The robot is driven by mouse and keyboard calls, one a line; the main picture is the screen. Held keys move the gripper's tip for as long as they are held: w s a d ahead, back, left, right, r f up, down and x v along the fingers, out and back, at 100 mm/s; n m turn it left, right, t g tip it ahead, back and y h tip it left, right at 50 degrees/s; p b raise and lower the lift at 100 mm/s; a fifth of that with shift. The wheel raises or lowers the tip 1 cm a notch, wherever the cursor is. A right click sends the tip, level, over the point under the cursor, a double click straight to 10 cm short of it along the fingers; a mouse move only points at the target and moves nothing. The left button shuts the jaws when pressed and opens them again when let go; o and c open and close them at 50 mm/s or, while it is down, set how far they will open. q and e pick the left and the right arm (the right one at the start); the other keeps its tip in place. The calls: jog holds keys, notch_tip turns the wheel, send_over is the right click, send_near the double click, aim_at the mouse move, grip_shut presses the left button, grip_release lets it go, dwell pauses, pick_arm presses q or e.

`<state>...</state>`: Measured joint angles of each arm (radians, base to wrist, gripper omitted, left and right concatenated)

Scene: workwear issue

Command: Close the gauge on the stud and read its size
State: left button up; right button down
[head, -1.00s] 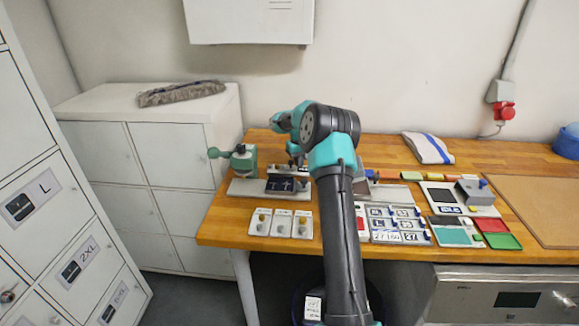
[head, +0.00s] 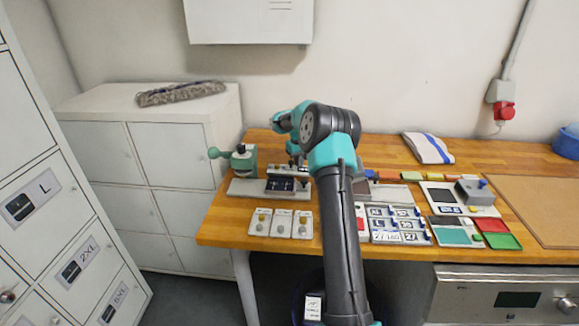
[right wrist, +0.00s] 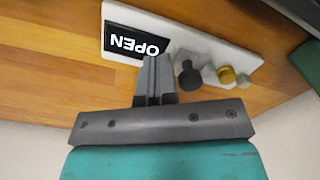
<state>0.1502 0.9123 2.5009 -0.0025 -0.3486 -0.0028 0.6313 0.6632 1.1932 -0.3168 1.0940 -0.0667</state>
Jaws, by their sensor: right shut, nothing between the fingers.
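The gauge is a pale plate with a black display (right wrist: 135,45) that reads OPEN, upside down in the right wrist view. A dark round-headed piece (right wrist: 188,76) and a brass-coloured piece (right wrist: 227,75) sit at its other end, with grey metal between them. I cannot tell which one is the stud. In the head view a dark panel (head: 288,184) lies on a pale base just in front of my right gripper (head: 297,164). My right gripper (right wrist: 153,62) is shut and empty, its tips over the display's edge. Contact is unclear. My left gripper is out of view.
A green lever device (head: 243,158) stands at the bench's left end. Several sample cards (head: 282,230) lie at the front edge.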

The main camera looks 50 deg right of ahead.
aim_at(291, 161)
jog(key=shift+w+a, duration=0.45)
jog(key=shift+w, duration=0.2)
jog(key=shift+w+a, duration=0.45)
jog(key=shift+w, duration=0.2)
dwell(2.3)
jog(key=shift+s+d, duration=0.35)
jog(key=shift+s, duration=0.15)
dwell(0.4)
notch_tip(291, 161, up, 8)
dwell(1.2)
dwell(0.3)
